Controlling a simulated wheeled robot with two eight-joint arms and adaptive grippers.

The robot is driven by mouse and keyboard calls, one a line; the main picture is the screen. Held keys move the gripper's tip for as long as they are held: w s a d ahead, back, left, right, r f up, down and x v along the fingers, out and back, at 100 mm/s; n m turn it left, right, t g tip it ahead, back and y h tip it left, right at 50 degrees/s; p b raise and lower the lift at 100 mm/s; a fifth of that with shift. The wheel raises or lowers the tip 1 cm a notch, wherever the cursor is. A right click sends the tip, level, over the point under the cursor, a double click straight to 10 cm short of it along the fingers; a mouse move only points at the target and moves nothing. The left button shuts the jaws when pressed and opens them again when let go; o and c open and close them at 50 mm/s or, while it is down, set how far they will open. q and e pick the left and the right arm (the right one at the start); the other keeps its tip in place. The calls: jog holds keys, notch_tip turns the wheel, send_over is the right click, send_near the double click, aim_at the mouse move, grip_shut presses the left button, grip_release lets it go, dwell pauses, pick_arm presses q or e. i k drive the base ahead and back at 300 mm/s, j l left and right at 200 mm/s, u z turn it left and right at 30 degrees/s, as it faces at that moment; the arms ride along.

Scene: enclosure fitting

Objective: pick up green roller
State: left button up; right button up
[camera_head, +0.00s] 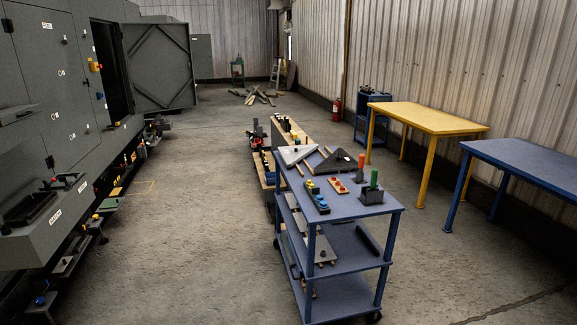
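A green upright cylinder (374,178), which looks like the green roller, stands in a dark block (371,196) near the right edge of the blue cart's top. A red-orange upright cylinder (361,161) stands just behind it. The blue cart (345,209) is at the middle right of the view, with its top shelf in plain sight. Neither of my grippers shows in the head view.
Dark and white triangular pieces (295,154) and small blocks with coloured knobs (315,195) share the cart top. A yellow table (428,118) and a blue table (525,160) stand right. Grey cabinets (50,100) line the left. Floor between is mostly clear.

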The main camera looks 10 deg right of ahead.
aim_at(374, 172)
jog(key=i+j+z, duration=0.15)
jog(key=i, duration=0.4)
jog(key=i+j+z, duration=0.15)
jog(key=i, duration=0.4)
jog(key=i+j+z, duration=0.1)
jog(key=i+j, duration=0.3)
jog(key=i+j+z, duration=0.65)
jog(key=z, duration=0.15)
jog(key=i+j+z, duration=0.4)
jog(key=j+z, duration=0.4)
jog(key=j, duration=0.2)
